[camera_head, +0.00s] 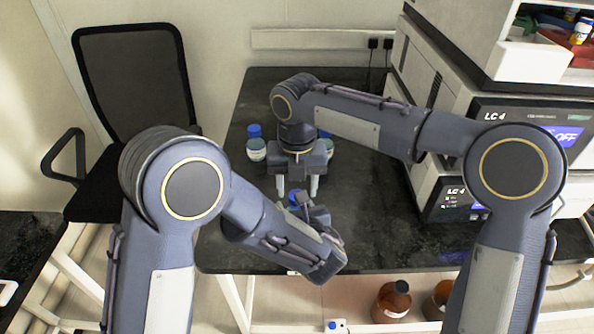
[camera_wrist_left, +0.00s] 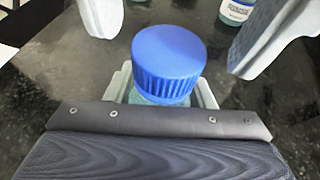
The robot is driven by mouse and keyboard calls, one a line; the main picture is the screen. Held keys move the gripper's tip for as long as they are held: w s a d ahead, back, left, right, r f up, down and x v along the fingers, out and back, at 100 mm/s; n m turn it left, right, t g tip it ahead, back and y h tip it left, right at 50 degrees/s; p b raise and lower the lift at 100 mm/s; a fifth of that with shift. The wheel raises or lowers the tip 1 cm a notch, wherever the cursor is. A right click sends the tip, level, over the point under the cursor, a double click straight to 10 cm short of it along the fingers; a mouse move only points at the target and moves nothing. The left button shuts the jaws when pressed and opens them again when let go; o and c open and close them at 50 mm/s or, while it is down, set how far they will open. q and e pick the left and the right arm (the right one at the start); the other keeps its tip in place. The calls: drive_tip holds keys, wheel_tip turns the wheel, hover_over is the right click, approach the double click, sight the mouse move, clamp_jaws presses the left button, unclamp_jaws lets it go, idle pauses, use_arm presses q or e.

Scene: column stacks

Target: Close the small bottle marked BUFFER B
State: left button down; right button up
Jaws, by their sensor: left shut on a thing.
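A small bottle with a ribbed blue cap (camera_wrist_left: 168,62) is held between the pale fingers of my left gripper (camera_wrist_left: 165,88). The cap sits on top of the bottle; whether it is tight cannot be told, and the bottle's label is hidden. In the head view the blue cap (camera_head: 294,197) shows beside my left gripper (camera_head: 306,207), below my right gripper (camera_head: 297,190). My right gripper points down with its fingers apart, one on each side of the cap. Its two fingers also show in the left wrist view, clear of the cap.
Another blue-capped bottle (camera_head: 256,146) stands on the dark bench (camera_head: 370,215) behind and to the left. One more blue-capped bottle (camera_head: 325,143) is partly hidden behind my right gripper. LC 4 instruments (camera_head: 455,198) stand at the right. The bench between them and my grippers is clear.

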drive_tip(key=shift+f, duration=0.85)
drive_tip(key=shift+c, duration=0.3)
drive_tip(key=c, duration=0.9)
drive_tip(key=m, duration=0.6)
drive_tip(key=shift+m, duration=0.3)
drive_tip(key=shift+c, duration=0.2)
drive_tip(key=o, duration=1.1)
drive_tip(key=shift+c, duration=0.2)
